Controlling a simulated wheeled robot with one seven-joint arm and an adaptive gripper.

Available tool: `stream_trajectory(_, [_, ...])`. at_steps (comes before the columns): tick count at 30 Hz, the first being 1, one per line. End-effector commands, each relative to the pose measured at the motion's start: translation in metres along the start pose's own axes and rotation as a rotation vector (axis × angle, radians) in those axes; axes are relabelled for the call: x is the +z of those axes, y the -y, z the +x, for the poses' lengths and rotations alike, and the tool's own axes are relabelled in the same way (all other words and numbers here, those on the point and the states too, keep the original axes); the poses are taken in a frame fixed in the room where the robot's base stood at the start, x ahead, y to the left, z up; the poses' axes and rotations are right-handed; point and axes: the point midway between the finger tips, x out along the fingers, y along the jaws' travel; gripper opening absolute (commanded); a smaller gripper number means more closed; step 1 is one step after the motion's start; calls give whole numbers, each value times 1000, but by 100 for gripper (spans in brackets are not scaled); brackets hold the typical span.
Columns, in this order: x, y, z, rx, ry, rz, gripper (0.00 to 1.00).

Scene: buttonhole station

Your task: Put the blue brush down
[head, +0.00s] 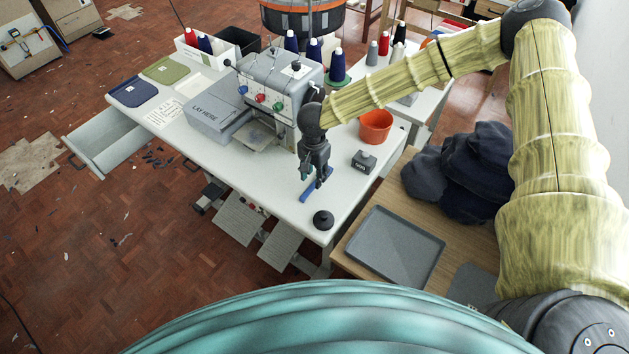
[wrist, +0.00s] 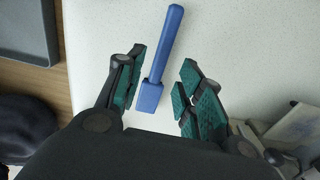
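The blue brush (head: 309,190) is on the white table (head: 270,206), near its front edge and below my gripper (head: 308,174). In the wrist view the blue brush (wrist: 163,62) lies between and beyond the fingers of my gripper (wrist: 157,88), its wide end nearest me and its handle pointing away. The fingers are spread with a gap on the right side. The brush's wide end is close to the left finger; I cannot tell whether they touch.
A black round knob-like object (head: 323,220) stands at the table corner, and a small dark block (head: 363,161) and an orange pot (head: 375,127) stand to the right. The grey sewing machine (head: 275,85) is behind. A grey tray (head: 395,244) lies on the wooden surface at right.

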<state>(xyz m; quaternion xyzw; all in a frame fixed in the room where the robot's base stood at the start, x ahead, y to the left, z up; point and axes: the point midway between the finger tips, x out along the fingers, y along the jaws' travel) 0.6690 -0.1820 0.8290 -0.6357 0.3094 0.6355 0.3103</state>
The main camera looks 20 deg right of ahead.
Motion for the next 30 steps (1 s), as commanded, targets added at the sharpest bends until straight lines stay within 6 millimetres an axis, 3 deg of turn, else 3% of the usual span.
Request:
stream_trajectory(15, [0,0,-70,-1,0,1,37])
stream_trajectory(21, [0,0,-81,0,0,1,37])
stream_trajectory(30, [0,0,-84,1,1,1,37])
